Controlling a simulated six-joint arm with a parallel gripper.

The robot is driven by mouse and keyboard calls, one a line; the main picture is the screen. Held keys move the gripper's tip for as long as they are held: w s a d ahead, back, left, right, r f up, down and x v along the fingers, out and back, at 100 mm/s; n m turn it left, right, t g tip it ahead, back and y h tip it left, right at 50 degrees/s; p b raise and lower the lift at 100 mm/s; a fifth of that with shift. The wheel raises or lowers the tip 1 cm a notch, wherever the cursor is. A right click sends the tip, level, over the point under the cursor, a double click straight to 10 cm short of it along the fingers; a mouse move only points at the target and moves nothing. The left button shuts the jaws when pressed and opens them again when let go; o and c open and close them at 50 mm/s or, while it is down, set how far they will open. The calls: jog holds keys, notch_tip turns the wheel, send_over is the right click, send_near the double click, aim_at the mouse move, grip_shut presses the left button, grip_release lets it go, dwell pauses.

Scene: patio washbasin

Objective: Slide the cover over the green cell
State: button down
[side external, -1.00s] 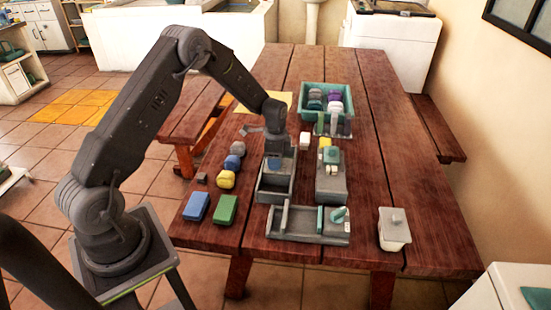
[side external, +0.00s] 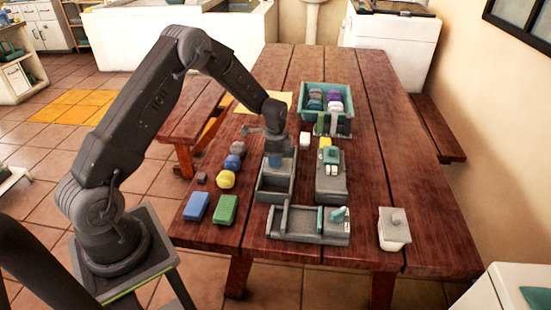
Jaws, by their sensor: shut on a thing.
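My gripper (side external: 276,148) points down over the back end of an open grey box (side external: 262,190) in the middle of the table. It is shut on what looks like a small blue piece (side external: 276,160); the fingers partly hide it, and its shape is unclear. Right of the box stands a grey case (side external: 331,184) with a teal part on top. In front lies a long grey tray (side external: 290,222) with an upright teal plate (side external: 320,219) and a teal knob (side external: 339,214). I cannot tell which part is the cover or which cell is green.
A blue block (side external: 197,207), a green block (side external: 226,209) and a yellow lump (side external: 226,180) lie on the left. A teal bin (side external: 305,90) with several lumps stands behind.

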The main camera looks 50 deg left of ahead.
jog(key=w+a, duration=0.6)
dwell(0.3)
jog(key=c, duration=1)
grip_release()
jog(key=shift+o, duration=0.2)
notch_tip(320, 180, up, 14)
